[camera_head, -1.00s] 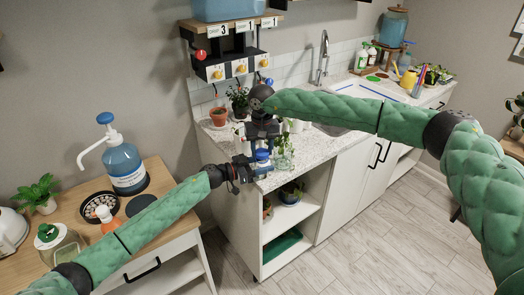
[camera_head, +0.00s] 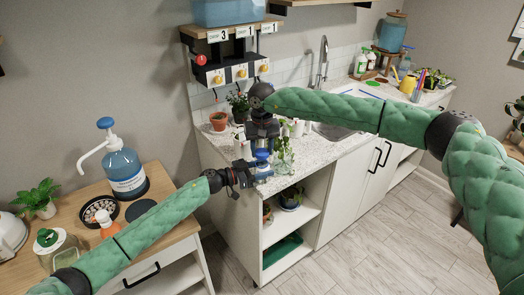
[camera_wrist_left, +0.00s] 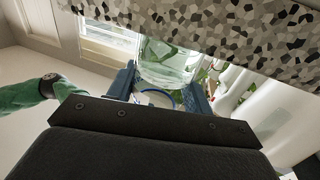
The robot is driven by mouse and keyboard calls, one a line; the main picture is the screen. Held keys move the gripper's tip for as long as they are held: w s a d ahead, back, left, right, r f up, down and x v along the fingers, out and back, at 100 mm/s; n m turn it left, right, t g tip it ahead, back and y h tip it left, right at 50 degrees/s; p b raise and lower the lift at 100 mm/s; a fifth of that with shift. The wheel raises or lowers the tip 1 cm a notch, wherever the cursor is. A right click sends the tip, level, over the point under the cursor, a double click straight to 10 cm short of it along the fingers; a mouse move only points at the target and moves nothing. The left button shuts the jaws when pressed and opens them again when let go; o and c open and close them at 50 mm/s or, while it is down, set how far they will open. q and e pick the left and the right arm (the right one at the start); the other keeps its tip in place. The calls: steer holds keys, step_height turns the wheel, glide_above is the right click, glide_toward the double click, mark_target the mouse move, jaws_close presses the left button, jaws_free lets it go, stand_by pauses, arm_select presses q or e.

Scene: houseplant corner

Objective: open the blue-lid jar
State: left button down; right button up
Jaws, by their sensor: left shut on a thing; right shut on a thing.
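The blue-lid jar (camera_head: 263,169) is upright near the front edge of the speckled counter, its blue lid (camera_head: 262,154) on top. My left gripper (camera_head: 256,174) reaches in from the left and is shut around the jar's body. In the left wrist view the clear jar (camera_wrist_left: 155,98) with a blue ring sits between the two blue fingers (camera_wrist_left: 160,95). My right gripper (camera_head: 262,149) points down from above and is shut on the lid, covering part of it. Whether the lid has come loose cannot be told.
A glass vessel with cuttings (camera_head: 282,161) stands close to the right of the jar. A terracotta pot (camera_head: 218,121) and white bottles stand behind. A blue pump bottle (camera_head: 124,168) is on the wooden side table. Open shelves lie below the counter edge.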

mark_target(262, 152)
steer(key=shift+r, duration=1.65)
arm_select(q)
steer(key=c, duration=0.5)
jaws_free()
steer(key=shift+a, duration=0.15)
arm_select(e)
steer(key=shift+f, duration=0.1)
